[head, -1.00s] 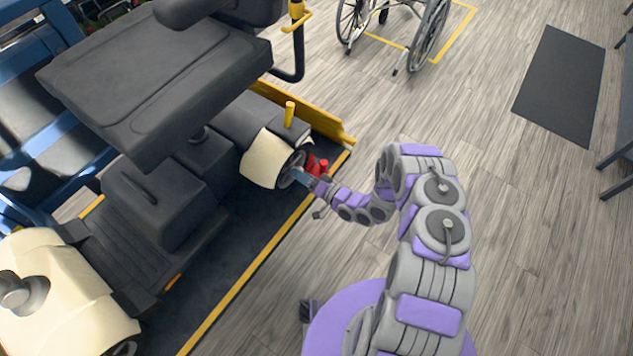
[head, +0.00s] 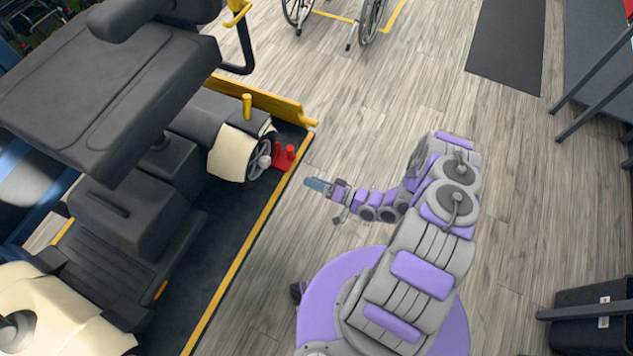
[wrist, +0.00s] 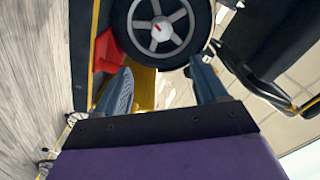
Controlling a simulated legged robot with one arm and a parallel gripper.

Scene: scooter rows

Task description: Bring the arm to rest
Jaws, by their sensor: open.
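My arm is purple and grey and reaches out over the wooden floor, bent down toward the scooter. My gripper (head: 315,184) is open and empty, just right of the yellow edge line of the dark mat. In the wrist view my gripper's two blue-grey fingers (wrist: 159,92) stand apart with nothing between them. A scooter wheel (wrist: 160,28) shows beyond the fingers, clear of them. A red wheel chock (head: 285,157) sits beside that wheel, a short way up and left of the gripper and apart from it.
The scooter seat (head: 105,75) and cream bodywork (head: 236,152) stand on the dark mat at left. A yellow rail (head: 265,98) closes the mat's far end. A wheelchair (head: 345,15) is at the top. A black bin (head: 597,315) is at lower right. The floor around the arm is mostly open.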

